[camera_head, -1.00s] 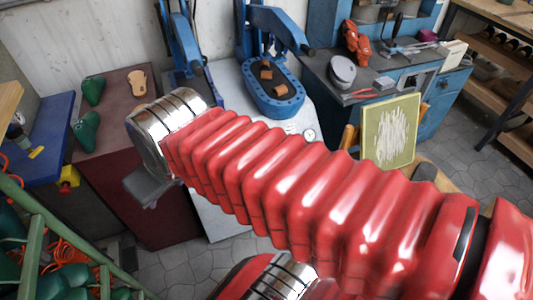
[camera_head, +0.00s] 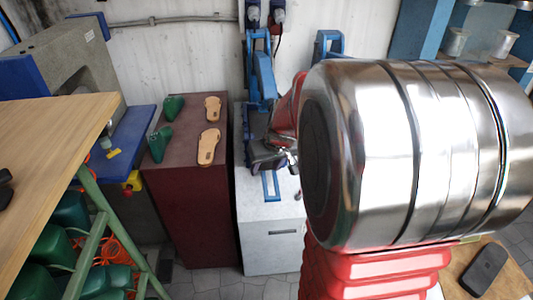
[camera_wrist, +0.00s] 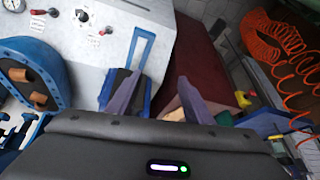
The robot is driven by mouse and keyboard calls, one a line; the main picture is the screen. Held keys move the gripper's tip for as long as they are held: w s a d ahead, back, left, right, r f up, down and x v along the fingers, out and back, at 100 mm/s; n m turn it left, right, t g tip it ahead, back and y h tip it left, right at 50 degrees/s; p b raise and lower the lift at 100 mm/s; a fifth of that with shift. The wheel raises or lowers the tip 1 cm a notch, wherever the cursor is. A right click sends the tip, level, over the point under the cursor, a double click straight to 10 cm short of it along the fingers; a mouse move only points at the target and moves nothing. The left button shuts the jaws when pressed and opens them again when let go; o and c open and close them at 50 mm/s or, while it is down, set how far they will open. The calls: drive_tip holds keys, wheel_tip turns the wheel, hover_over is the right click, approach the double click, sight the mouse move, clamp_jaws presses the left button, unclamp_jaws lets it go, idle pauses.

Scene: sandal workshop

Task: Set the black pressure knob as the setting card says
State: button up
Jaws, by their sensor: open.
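The black knob (camera_wrist: 82,15) shows at the top left of the wrist view, on the pale grey panel of the press stand (camera_wrist: 98,55). A red-handled switch (camera_wrist: 40,12) and a round dial (camera_wrist: 13,4) are left of it. The knob's setting is too small to read. I cannot make out a setting card. My gripper (camera_wrist: 158,80) is open and empty, right of and below the knob in the picture, apart from it. In the head view my gripper (camera_head: 275,153) is over the grey stand (camera_head: 270,235), partly hidden by my arm.
A blue rectangular frame (camera_wrist: 142,46) is on the stand. The brown cabinet (camera_head: 200,215) beside it carries green lasts (camera_head: 160,142) and tan soles (camera_head: 209,147). An orange coiled hose (camera_wrist: 275,35) hangs at the right in the wrist view.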

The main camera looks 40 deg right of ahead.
drive_tip(key=s+d+f+m, duration=0.1)
drive_tip(key=s+d+f, duration=0.2)
drive_tip(key=d+f, duration=0.6)
drive_tip(key=s+d+f+m+g+h, duration=0.1)
drive_tip(key=s+d+f+m, duration=0.1)
drive_tip(key=d+f, duration=0.8)
drive_tip(key=s+d, duration=0.1)
drive_tip(key=d, duration=0.4)
drive_tip(key=shift+s+d+f+m+g+h, duration=0.2)
drive_tip(key=shift+s+m+g+h, duration=0.05)
drive_tip(key=shift+m+g+h, duration=0.05)
drive_tip(key=shift+x, duration=6.9)
drive_tip(key=shift+w, duration=0.1)
drive_tip(key=shift+c, duration=0.3)
drive_tip(key=c, duration=0.9)
drive_tip(key=shift+a, duration=0.25)
drive_tip(key=shift+c, duration=0.3)
drive_tip(key=shift+d, duration=0.1)
